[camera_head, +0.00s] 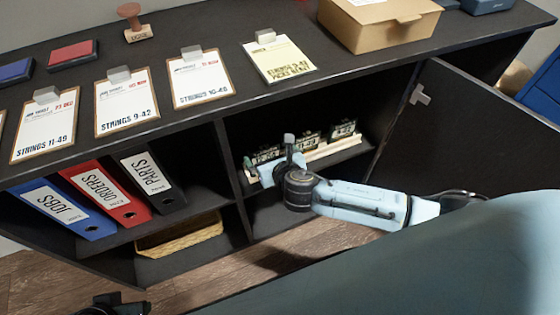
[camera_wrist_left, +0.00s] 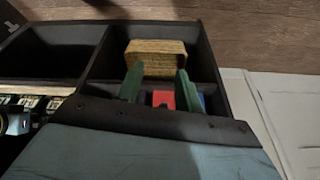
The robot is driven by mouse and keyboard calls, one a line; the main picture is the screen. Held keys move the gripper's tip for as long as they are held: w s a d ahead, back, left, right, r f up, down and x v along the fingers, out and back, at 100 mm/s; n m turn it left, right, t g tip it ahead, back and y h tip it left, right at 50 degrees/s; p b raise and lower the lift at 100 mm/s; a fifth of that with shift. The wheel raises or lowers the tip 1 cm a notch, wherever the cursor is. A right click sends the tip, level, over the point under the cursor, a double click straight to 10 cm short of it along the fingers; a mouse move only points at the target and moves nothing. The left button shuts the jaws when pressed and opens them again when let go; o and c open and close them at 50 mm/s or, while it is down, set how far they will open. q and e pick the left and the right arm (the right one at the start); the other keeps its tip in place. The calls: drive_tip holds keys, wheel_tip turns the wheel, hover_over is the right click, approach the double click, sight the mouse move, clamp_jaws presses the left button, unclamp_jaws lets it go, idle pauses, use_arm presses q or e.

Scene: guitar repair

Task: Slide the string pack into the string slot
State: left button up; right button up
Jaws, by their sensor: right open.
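Dark string packs with pale labels stand in a light wooden rack (camera_head: 333,148) inside the right cubby of the black shelf: a left pack (camera_head: 268,155), a middle pack (camera_head: 307,138) and a right pack (camera_head: 343,129). My right gripper (camera_head: 270,160) is open at the rack's left end, with its fingers around or just in front of the left pack; I cannot tell if they touch it. The slot under that pack is hidden. The rack also shows at the left edge of the left wrist view (camera_wrist_left: 35,90). My left gripper (camera_wrist_left: 157,80) is open and empty.
Several clipboards, ink pads, a stamp (camera_head: 131,20) and a cardboard box (camera_head: 378,22) occupy the top. An open door (camera_head: 470,130) stands at the right.

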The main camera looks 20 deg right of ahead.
drive_tip(key=p+v, duration=0.3)
drive_tip(key=v, duration=0.4)
use_arm(q)
wheel_tip(320, 180, down, 8)
drive_tip(key=a, duration=0.2)
drive_tip(key=shift+w+a+g+y, duration=0.3)
drive_tip(key=shift+w, duration=0.05)
use_arm(e)
drive_tip(key=s+d+f+m+g, duration=0.2)
drive_tip(key=s+m, duration=0.4)
drive_tip(key=m, duration=0.5)
drive_tip(key=s+d+f+m+g, duration=0.3)
drive_tip(key=s+m, duration=0.3)
drive_tip(key=m, duration=0.6)
drive_tip(key=s+d+f+m+g, duration=0.3)
drive_tip(key=s+m, duration=0.4)
drive_tip(key=m, duration=0.4)
drive_tip(key=shift+d+f+g+h, duration=0.25)
drive_tip(key=shift+d+g+h, duration=0.15)
drive_tip(key=shift+d+g, duration=0.15)
use_arm(q)
drive_tip(key=shift+p, duration=0.55)
use_arm(e)
drive_tip(key=shift+s, duration=0.1)
